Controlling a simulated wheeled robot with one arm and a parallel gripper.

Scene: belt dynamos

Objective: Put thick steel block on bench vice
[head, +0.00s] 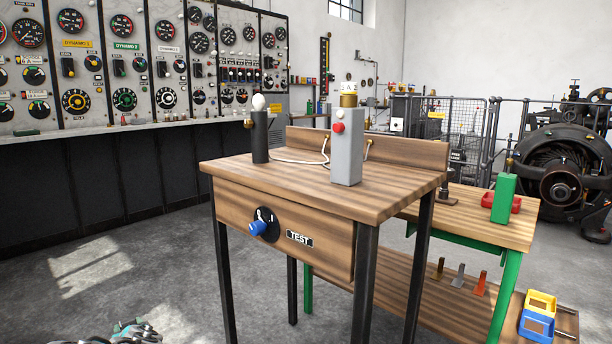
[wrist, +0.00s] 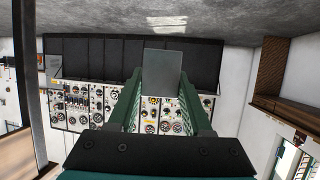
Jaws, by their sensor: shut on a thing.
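My gripper (wrist: 161,88) shows in the wrist view, its two green fingers shut on a flat grey block (wrist: 162,68), which looks like the thick steel block. The block sticks out past the fingertips, and the wrist picture is upside down. The gripper and block are held in the air, away from any bench. I cannot make out the bench vice for certain. A small dark fitting (head: 447,187), partly hidden by the test table, stands on the green-legged bench (head: 470,226) in the head view and may be it.
The wooden test table (head: 290,186) stands in front, carrying a grey box (head: 346,147) and a dark cylinder (head: 260,136).

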